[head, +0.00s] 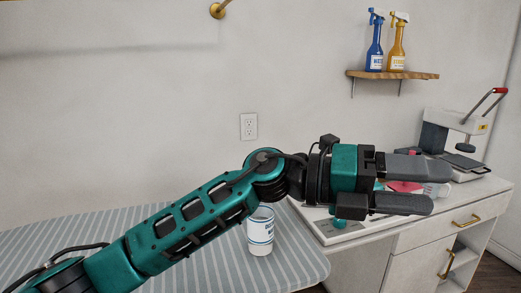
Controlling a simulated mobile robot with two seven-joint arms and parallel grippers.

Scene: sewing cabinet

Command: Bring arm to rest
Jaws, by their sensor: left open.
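My left arm (190,222) comes in from the lower left and reaches across the picture to the right. My left gripper (408,186) is open, with its two dark fingers apart and pointing right. It shows in front of the white cabinet (420,232) and hides part of its top. A red item (404,187) shows between the fingers, but it appears to lie on the cabinet behind them. My right gripper is not in view.
A white labelled cup (260,233) stands on the striped board (215,270), just beyond my arm. A heat press (460,135) stands at the cabinet's back right. A wooden shelf (392,75) holds a blue bottle (375,45) and a yellow bottle (397,48).

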